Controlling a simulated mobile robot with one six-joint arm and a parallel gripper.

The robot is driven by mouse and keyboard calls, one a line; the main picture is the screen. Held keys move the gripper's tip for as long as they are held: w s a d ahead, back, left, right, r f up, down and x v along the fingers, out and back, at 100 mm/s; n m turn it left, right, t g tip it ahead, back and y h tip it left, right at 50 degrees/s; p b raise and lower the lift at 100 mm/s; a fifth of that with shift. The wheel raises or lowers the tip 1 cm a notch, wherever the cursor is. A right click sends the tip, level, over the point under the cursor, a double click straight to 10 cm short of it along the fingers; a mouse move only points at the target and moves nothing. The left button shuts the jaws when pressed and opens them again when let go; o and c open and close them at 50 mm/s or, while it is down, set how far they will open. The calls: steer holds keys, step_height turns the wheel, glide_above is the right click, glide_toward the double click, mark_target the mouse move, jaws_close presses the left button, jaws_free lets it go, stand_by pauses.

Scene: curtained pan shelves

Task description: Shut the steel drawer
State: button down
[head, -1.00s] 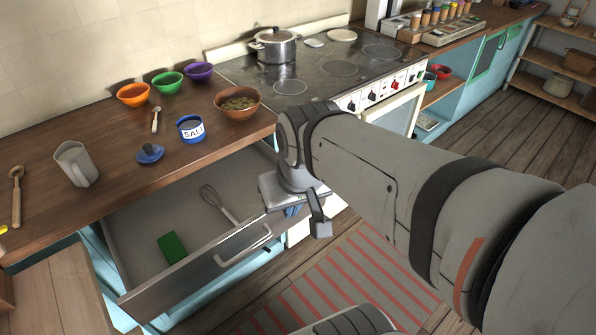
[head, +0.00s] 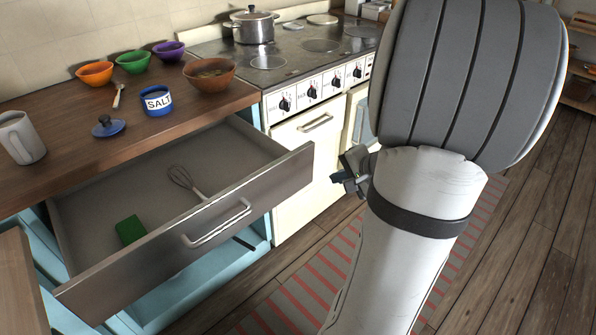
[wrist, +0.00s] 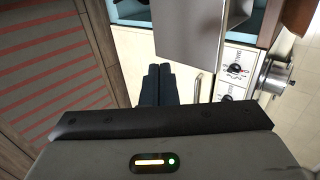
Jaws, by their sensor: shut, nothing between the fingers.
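The steel drawer (head: 160,255) is pulled well out below the wooden counter. Its bar handle (head: 218,224) is on the front face. A whisk (head: 186,184) and a green block-like item (head: 130,230) lie inside it. My gripper (head: 338,178) is to the right of the drawer front, apart from it and mostly hidden behind my arm. In the wrist view my gripper's dark fingers (wrist: 157,84) are together and empty. The drawer's steel front (wrist: 195,35) shows beyond them in that view.
Bowls, a blue salt pot (head: 157,101), its lid (head: 107,127) and a jug (head: 20,138) stand on the counter (head: 60,169). The stove (head: 330,120) with a pot (head: 252,26) is right of the drawer. A striped rug (head: 305,285) covers the floor in front.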

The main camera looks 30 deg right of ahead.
steer(key=x, duration=0.3)
steer(key=w+r+x, duration=0.1)
steer(key=x, duration=0.7)
steer(key=shift+w+a+r, duration=0.2)
steer(key=shift+w+a, duration=0.15)
steer(key=shift+a, duration=0.05)
steer(key=shift+w, duration=0.45)
